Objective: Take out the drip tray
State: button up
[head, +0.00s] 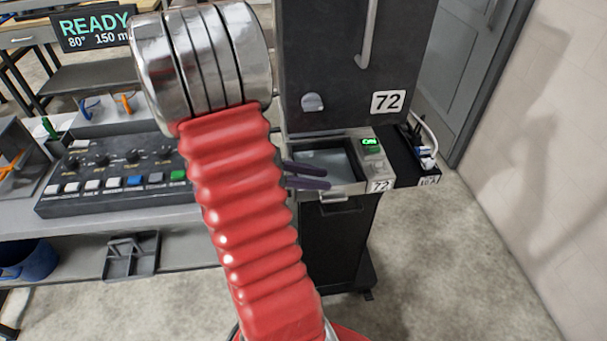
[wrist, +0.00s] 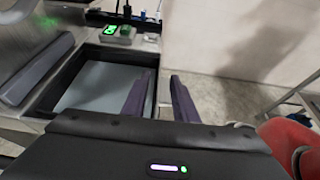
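The drip tray (head: 322,160) is a shallow grey-floored tray with a dark inner wall, seated in the front ledge of the black dispenser marked 72 (head: 345,60). The tray's grey floor (wrist: 98,84) fills the left of the wrist view. A small pale handle (head: 340,198) sticks out at the front below the ledge. My gripper (head: 328,176) has two dark purple fingers reaching in from the left over the tray. Contact cannot be told.
A green ON switch (head: 371,145) sits beside the tray. A narrow black holder with cables (head: 425,165) is at its right. A control panel with knobs and buttons (head: 115,170) stands on the bench at left. A READY display (head: 93,28) is behind. Floor at front right is clear.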

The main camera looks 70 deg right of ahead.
aim_at(346, 181)
jog(key=x, duration=0.8)
jog(key=shift+s, duration=0.1)
grip_shut()
jog(key=shift+d+r, duration=0.15)
jog(key=shift+r, duration=0.1)
dwell(2.0)
jog(key=shift+s+r, duration=0.1)
jog(key=shift+r, duration=0.05)
